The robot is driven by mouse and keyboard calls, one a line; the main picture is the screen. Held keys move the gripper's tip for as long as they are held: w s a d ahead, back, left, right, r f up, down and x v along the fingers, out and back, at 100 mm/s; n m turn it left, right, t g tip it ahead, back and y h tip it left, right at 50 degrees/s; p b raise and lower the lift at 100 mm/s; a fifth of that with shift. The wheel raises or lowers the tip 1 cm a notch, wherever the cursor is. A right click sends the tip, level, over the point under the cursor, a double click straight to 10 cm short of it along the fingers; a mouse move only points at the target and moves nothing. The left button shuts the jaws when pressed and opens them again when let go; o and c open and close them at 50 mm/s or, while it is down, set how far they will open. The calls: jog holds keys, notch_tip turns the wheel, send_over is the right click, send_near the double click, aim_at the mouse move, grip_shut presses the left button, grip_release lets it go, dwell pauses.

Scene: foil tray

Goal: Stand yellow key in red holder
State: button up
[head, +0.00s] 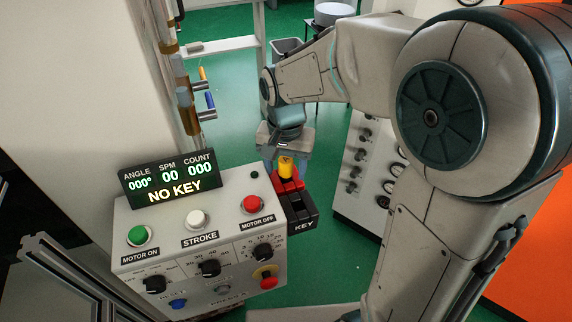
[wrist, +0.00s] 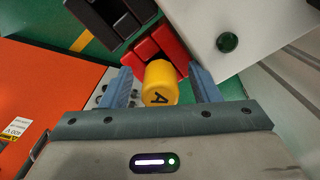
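The yellow key (head: 286,166) shows as a short yellow cylinder, marked with an "A" in the wrist view (wrist: 160,84). It looks upright at the red holder (head: 290,184), a red slotted block on the right side of the control box. The key hides part of the holder in the wrist view (wrist: 168,45), and its lower end is out of sight. My gripper (wrist: 162,88) is open, with one blue finger on each side of the key and a visible gap to each. In the head view my gripper (head: 286,148) is just behind the key.
A black slotted block (head: 302,210) labelled KEY adjoins the red holder. The control box (head: 195,225) carries buttons and knobs; its display (head: 172,181) reads NO KEY. A grey panel with knobs (head: 355,175) stands right. Green floor (head: 235,110) lies behind.

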jog(key=shift+r, duration=0.1)
notch_tip(320, 180, up, 14)
dwell(0.5)
jog(key=shift+f, duration=0.2)
jog(key=s+d+f+n+t, duration=0.3)
jog(key=s+d+f, duration=0.6)
jog(key=s+d, duration=0.3)
jog(key=shift+s+f, duration=0.15)
jog(key=shift+f, duration=0.15)
dwell(1.2)
